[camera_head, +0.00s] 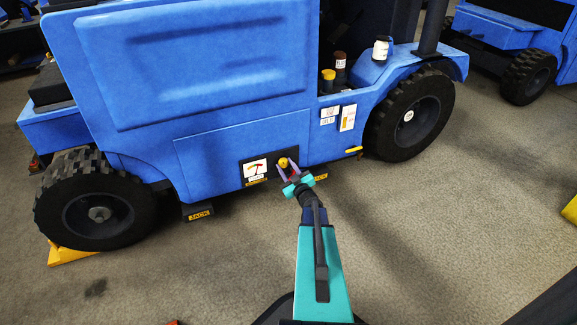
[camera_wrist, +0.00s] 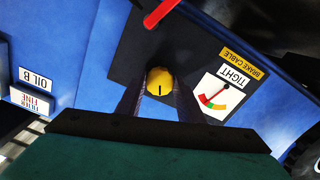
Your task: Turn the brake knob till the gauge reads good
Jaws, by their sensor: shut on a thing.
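The brake knob (camera_head: 283,162) is yellow and round, on a dark panel low on the blue truck's side. In the wrist view the knob (camera_wrist: 160,82) has a black line on its face, pointing down in the picture. My gripper (camera_head: 288,168) is shut on the knob, with one finger on each side; its fingers (camera_wrist: 160,92) also show in the wrist view. The gauge (camera_head: 255,168) is a white dial beside the knob. In the wrist view the gauge (camera_wrist: 215,98) appears turned; its needle points near the red-green end of the coloured arc. Its readout says TIGHT.
A BRAKE CABLE label (camera_wrist: 241,63) is beside the gauge. A red bar (camera_wrist: 161,12) crosses near the panel in the wrist view. The truck's wheels (camera_head: 410,116) flank the panel, and a JACK block (camera_head: 199,213) is at lower left. Open floor (camera_head: 430,240) lies right.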

